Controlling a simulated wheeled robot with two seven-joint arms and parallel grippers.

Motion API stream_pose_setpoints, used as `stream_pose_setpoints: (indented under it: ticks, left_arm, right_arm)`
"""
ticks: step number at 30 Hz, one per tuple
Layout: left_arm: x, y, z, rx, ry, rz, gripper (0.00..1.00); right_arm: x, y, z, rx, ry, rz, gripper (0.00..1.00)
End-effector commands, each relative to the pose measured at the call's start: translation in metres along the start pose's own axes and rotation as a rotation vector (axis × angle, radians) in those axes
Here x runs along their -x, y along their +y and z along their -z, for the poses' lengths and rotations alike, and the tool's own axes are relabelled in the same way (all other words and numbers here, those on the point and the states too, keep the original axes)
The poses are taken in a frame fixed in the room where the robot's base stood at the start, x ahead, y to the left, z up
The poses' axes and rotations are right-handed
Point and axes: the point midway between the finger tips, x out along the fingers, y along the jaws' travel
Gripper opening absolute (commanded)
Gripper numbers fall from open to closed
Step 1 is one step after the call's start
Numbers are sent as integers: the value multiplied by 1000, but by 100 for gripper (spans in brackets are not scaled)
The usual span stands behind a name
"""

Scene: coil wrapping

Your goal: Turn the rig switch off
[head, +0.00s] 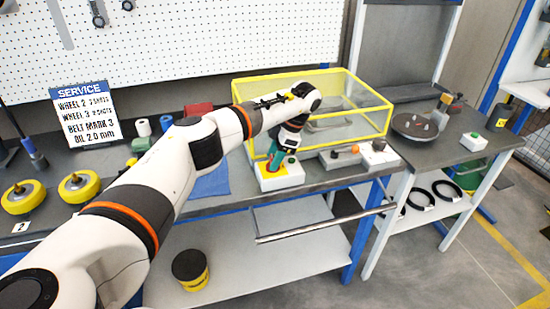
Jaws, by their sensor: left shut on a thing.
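The rig switch (284,180) is a white box with a yellow top plate and a green button, near the front edge of the bench. My left arm reaches in from the lower left and bends down over it. My left gripper (275,160) points down at the yellow plate and is shut on the switch's handle. The fingers and wrist hide most of the handle, so its exact angle cannot be told. My right gripper is not in view.
A yellow-framed clear guard (362,95) stands right behind the switch. A grey bar fixture (340,158) lies to its right. A metal rail (310,229) juts out below the bench edge. A side table (450,150) holds a dark round plate (414,125). Yellow wheels (80,186) lie at left.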

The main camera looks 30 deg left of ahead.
Motion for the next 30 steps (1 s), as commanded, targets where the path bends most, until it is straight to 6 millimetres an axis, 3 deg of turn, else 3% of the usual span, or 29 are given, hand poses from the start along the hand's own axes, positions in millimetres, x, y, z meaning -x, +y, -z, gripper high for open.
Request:
stream_pose_setpoints:
  ticks: [9,26,27,30]
  left_arm:
    - [1,-2,0,126,2,-49,24]
    - [1,-2,-1,156,2,-61,24]
    - [1,-2,-1,156,2,-61,49]
    - [1,-2,-1,155,2,-61,65]
  right_arm:
    - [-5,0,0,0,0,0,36]
    - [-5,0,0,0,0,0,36]
    - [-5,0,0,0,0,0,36]
    - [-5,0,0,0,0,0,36]
